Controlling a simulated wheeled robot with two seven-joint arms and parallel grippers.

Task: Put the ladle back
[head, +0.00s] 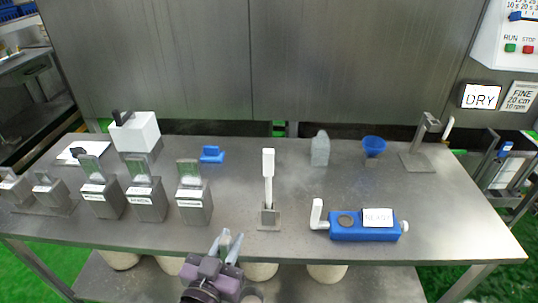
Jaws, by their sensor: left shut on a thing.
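My left gripper (231,240) is at the front edge of the table (300,190), left of the middle, with its fingers pointing up and away. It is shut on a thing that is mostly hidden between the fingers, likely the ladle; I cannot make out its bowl. A grey stand (269,224) stands on the table to the right of the gripper, with an upright white bar (268,175) on it. Another grey stand (418,160) with a tall post is at the far right, beside a white handle-like piece (447,130). My right gripper is not in view.
Grey bins (194,207) stand in a row on the left, with a white box (136,134) behind. A blue device (345,230) with a white handle lies right front. A blue funnel (374,146) and a grey block (320,150) stand behind.

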